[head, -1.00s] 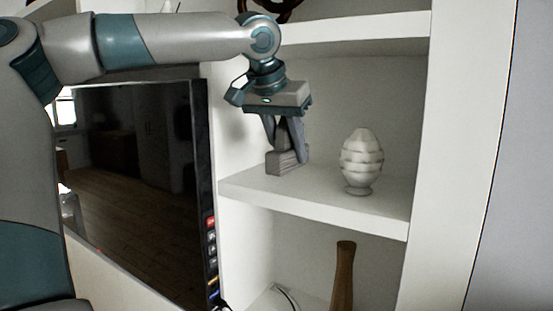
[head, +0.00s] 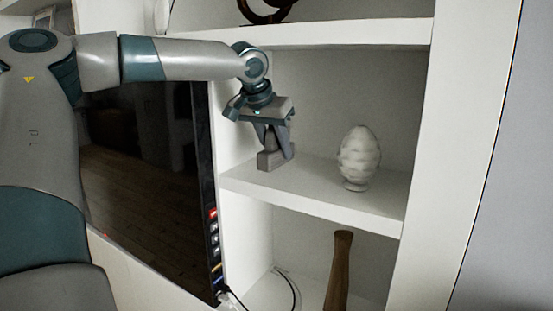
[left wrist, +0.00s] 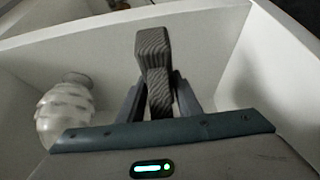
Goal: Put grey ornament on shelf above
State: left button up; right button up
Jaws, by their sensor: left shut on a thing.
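The grey ornament (head: 269,160) is a ribbed, blocky piece at the left end of the middle shelf (head: 315,205). My left gripper (head: 274,146) points down and is shut on its upper part. In the left wrist view the grey ornament (left wrist: 154,60) stands out between the two fingers (left wrist: 157,100). Its base is at or just above the shelf board; I cannot tell whether it touches. The upper shelf (head: 345,34) is above my gripper. My right gripper is not in view.
A white ribbed egg-shaped ornament (head: 358,157) stands on the middle shelf to the right, also in the left wrist view (left wrist: 66,108). A dark round object (head: 264,10) is on the upper shelf. A brown wooden piece (head: 339,270) stands below. A dark screen (head: 150,185) is at left.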

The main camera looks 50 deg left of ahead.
aim_at(277, 161)
pick_arm(q)
notch_tip(277, 161, down, 2)
jog(key=shift+d+f+p, duration=0.1)
jog(key=shift+f+p, duration=0.1)
jog(key=shift+p, duration=0.6)
jog(key=shift+w+a+f+p, duration=0.1)
jog(key=shift+a+f+p, duration=0.1)
jog(key=shift+f+p, duration=0.35)
jog(key=shift+f, duration=0.2)
jog(key=shift+f, duration=0.15)
jog(key=o, duration=1.1)
jog(key=shift+r, duration=0.2)
